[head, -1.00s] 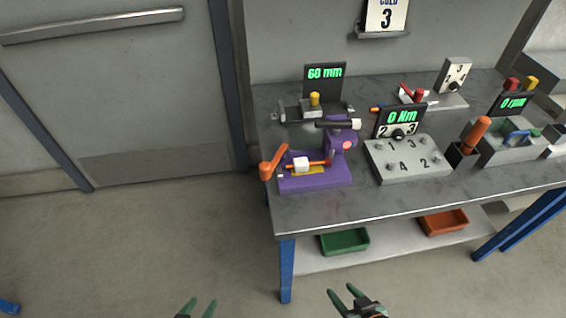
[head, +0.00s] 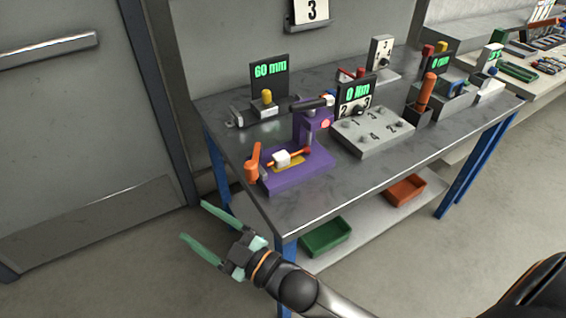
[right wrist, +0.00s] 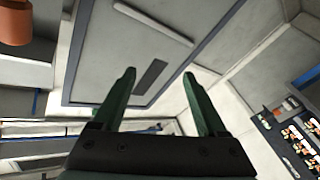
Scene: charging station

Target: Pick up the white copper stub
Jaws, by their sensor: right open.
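A small white block (head: 282,158), which looks like the white stub, sits on the purple fixture (head: 296,176) at the front left of the workbench. A thin orange-red rod shows on both sides of it, above a yellow plate. My right gripper (head: 193,221) is open and empty, left of the bench's front-left corner and lower in the picture than the fixture. Its two green fingers also show spread in the right wrist view (right wrist: 159,75), with nothing between them. The stub does not show in the right wrist view. My left gripper is out of view.
The workbench (head: 340,190) also carries a 60 mm gauge (head: 268,80), a grey numbered block (head: 372,134) and an orange-handled tool (head: 426,90). An orange crank (head: 252,166) stands at the fixture's left. Green (head: 326,237) and orange (head: 405,190) bins sit on the lower shelf.

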